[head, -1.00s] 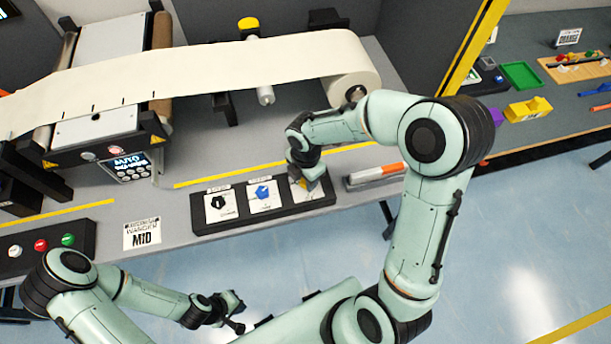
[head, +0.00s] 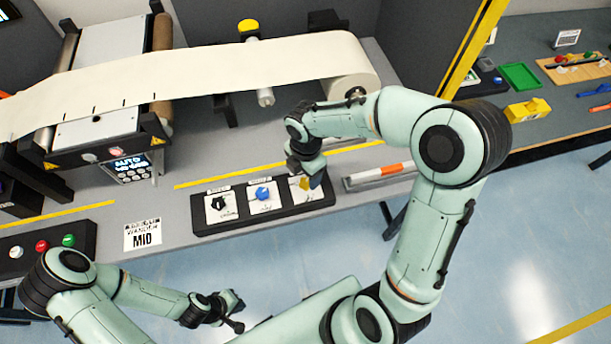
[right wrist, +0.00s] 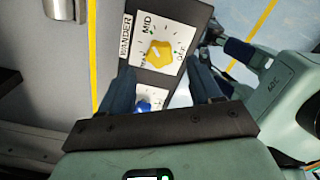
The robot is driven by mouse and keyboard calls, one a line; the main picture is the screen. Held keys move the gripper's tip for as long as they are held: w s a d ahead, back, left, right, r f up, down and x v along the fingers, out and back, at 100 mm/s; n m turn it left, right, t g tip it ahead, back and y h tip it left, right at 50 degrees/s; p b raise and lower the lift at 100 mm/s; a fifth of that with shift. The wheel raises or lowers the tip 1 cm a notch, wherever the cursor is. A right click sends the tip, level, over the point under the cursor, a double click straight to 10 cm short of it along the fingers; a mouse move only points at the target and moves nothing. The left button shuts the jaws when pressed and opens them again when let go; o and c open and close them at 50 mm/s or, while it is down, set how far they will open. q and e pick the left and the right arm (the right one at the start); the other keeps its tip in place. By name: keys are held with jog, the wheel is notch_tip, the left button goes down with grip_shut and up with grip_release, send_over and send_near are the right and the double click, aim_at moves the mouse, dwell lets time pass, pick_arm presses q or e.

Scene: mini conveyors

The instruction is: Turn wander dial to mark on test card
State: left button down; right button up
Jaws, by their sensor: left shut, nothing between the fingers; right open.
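The yellow wander dial (head: 304,184) is at the right end of the black dial panel (head: 240,231). In the right wrist view the dial (right wrist: 159,54) sits on a white plate marked WANDER and MID; I cannot read its pointer surely. In the head view my right gripper (head: 308,179) is over the dial. My left gripper (head: 237,316) is shut and empty in front of the table.
A blue dial (head: 262,194) and a black dial (head: 218,203) share the panel. A bar with an orange part (head: 390,169) lies right of the panel. A paper web (head: 240,75) runs behind. A box with several buttons (head: 41,246) stands at left.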

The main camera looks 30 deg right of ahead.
aim_at(306, 182)
pick_arm(q)
jog(key=shift+w+r+p, duration=0.4)
jog(key=shift+w+r, duration=0.25)
jog(key=shift+w, duration=0.05)
pick_arm(e)
notch_tip(306, 182, up, 10)
jog(key=shift+f, duration=0.2)
pick_arm(q)
jog(key=shift+s, duration=0.15)
pick_arm(e)
jog(key=shift+f, duration=0.1)
